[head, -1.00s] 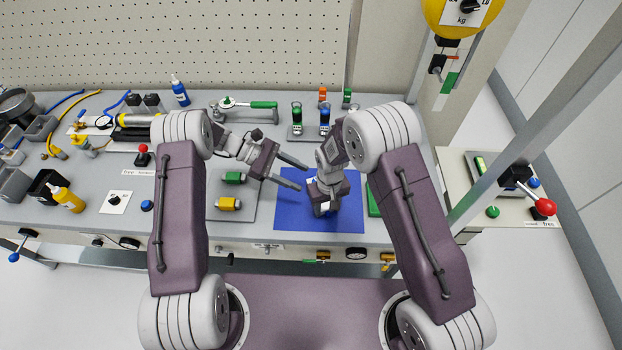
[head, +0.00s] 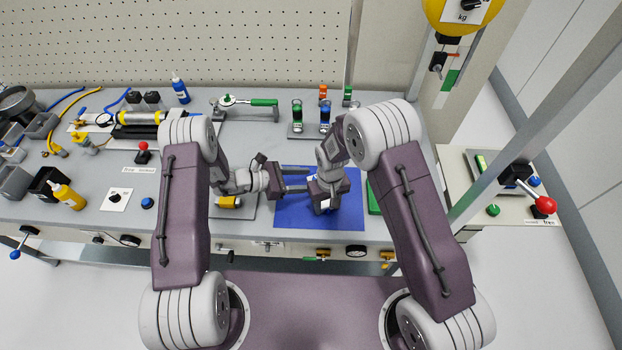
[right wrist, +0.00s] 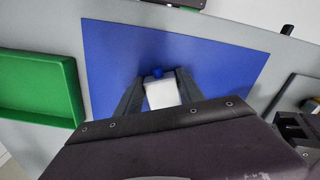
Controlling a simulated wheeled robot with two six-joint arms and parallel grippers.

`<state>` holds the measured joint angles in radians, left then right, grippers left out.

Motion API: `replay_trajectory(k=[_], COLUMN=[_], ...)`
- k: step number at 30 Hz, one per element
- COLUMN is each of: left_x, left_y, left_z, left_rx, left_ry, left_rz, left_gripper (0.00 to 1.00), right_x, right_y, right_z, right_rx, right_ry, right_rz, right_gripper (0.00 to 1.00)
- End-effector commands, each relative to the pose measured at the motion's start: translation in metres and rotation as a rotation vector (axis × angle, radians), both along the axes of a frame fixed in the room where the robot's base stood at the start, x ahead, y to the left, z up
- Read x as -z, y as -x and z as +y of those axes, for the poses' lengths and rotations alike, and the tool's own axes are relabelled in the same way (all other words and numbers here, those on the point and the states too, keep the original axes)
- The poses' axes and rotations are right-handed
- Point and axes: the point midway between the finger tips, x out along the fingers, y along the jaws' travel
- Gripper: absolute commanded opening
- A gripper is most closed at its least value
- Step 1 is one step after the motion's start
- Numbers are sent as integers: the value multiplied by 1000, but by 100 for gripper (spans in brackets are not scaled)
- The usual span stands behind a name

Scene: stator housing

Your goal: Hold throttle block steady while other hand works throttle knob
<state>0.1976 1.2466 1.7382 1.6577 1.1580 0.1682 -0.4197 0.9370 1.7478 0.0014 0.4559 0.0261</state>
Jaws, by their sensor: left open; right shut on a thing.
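A small whitish block (right wrist: 162,95), which I take for the throttle block, is between the fingers of my right gripper (head: 324,207) over the blue mat. A small round blue knob (right wrist: 157,72) shows at the block's far end in the right wrist view. My right gripper is shut on the block. In the head view the gripper hides most of it. My left gripper (head: 307,180) is open and empty. Its fingers point right, close to the left side of my right gripper; I cannot tell whether they touch anything.
The blue mat (head: 290,212) lies under both grippers, with a green tray (right wrist: 40,88) beside it. A grey plate with a yellow part (head: 229,201) is left of the mat. A stand with small bottles (head: 297,118) and a green-handled tool (head: 262,102) are behind.

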Motion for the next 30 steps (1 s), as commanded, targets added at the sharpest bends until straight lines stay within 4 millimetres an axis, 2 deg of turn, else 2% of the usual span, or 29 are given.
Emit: replay_trajectory(k=[1, 5, 14, 17, 18, 20, 30], left_x=[3, 8, 10, 9, 9, 9, 8], left_y=[-2, -7, -8, -8, -8, -8, -11], left_z=[-8, -19, -22, -22, -22, -22, -22], left_rx=[3, 2, -1, 0, 0, 0, 51], left_ry=[0, 0, 1, 1, 1, 1, 5], left_rz=[0, -2, -1, 0, 0, 0, -6], left_gripper=[51, 51, 51, 26, 15, 0, 0], right_x=[0, 0, 0, 0, 0, 0, 0], right_y=[-1, -1, 0, 0, 0, 0, 0], right_z=[0, 0, 0, 0, 0, 0, 0], right_rx=[0, 0, 0, 0, 0, 0, 0], right_ry=[-1, 0, 0, 0, 0, 0, 0], right_rz=[-2, -1, -1, -1, -1, -1, -1], right_gripper=[0, 0, 0, 0, 0, 0, 0])
